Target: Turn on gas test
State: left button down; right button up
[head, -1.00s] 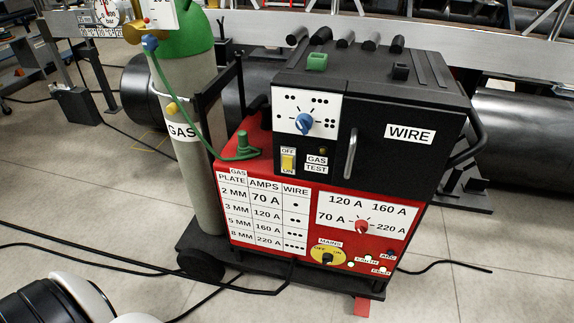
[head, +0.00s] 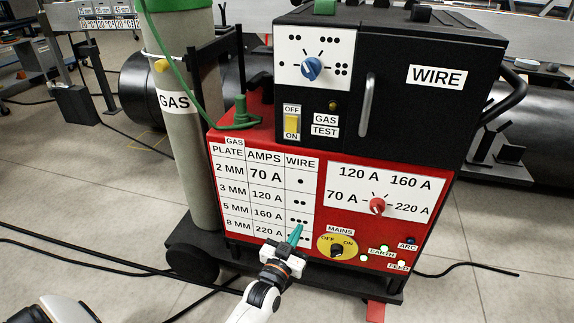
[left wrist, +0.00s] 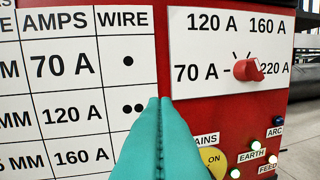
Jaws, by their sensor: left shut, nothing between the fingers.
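The welding machine has a black upper box (head: 420,110) and a red lower front (head: 340,180). A yellow rocker switch (head: 292,123) sits between OFF and ON labels; I cannot tell which way it is tipped. Right of it, a small dark amber button or lamp (head: 332,105) is above the GAS TEST label (head: 325,125). My left gripper (head: 296,234) is shut and empty, in front of the plate chart's lower right corner, below the switch. Its teal fingers (left wrist: 159,125) show in the left wrist view, between the chart and the amps dial. My right gripper is out of view.
The MAINS knob (head: 337,249) is just right of my left gripper, near several small lamps. A red amps knob (head: 377,206) and blue wire knob (head: 311,68) stick out. The gas cylinder (head: 186,140) and green hose (head: 181,75) are left. Cables cross the floor.

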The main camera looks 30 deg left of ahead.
aim_at(291, 127)
pick_arm(q)
jog(key=s+a+r+n+t+y+b, duration=0.1)
jog(key=a+r+t+y+b, duration=0.1)
jog(key=r, duration=0.6)
jog(key=s+a+r+n+t+y+b, duration=0.1)
jog(key=s+a+r+t+y+b, duration=0.1)
jog(key=r, duration=0.6)
jog(key=shift+a+n+t+y+b, duration=0.35)
jog(key=shift+t+y+b, duration=0.15)
jog(key=shift+t+b, duration=0.4)
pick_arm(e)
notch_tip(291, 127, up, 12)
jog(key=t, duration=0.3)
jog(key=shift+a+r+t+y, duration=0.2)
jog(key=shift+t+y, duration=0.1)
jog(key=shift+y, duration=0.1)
